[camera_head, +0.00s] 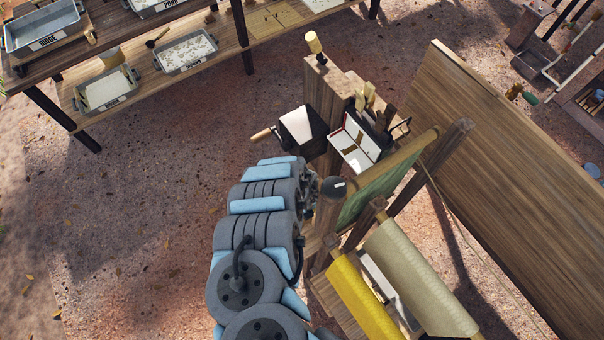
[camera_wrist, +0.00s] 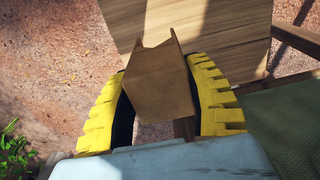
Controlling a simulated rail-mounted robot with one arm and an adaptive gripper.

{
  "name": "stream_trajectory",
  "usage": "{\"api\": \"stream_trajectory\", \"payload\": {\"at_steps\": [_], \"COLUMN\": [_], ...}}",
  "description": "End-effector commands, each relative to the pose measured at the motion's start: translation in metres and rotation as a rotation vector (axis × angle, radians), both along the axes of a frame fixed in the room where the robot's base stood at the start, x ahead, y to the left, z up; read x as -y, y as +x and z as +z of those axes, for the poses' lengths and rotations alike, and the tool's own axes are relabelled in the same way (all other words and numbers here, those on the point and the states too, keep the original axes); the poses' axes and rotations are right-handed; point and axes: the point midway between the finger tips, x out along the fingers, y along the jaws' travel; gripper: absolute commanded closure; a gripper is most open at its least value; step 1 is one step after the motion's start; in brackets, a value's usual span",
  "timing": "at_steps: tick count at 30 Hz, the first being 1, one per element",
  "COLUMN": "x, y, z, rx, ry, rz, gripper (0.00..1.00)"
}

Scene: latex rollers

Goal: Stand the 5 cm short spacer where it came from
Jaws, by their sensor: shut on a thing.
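In the wrist view my gripper (camera_wrist: 159,68) has its two yellow ribbed fingers shut on a brown block (camera_wrist: 157,85), which appears to be the short spacer. The block has a notched far end and sits between the fingers, clear of the wooden surface beyond as far as I can tell. Its length cannot be judged here. In the head view my arm hides the gripper and the block. The place the spacer came from cannot be made out.
A wooden surface (camera_wrist: 225,35) lies beyond the block. Green cloth (camera_wrist: 285,115) is close at right. In the head view, a red-edged open case (camera_head: 357,143) stands on the wooden stand, with a yellow roller (camera_head: 358,298) and a cream roller (camera_head: 425,275) nearer. A wooden panel (camera_head: 500,175) stands right.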

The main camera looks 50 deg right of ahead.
Motion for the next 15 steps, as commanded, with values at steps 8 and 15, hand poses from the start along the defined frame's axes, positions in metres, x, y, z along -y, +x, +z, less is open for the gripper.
{"api": "stream_trajectory", "payload": {"at_steps": [8, 15], "x": [-0.001, -0.001], "y": [0.0, 0.0], "z": [-0.018, -0.02], "rx": [0.0, 0.001], "ry": [0.0, 0.002], "rz": [0.002, 0.001], "gripper": [0.89, 0.89]}}
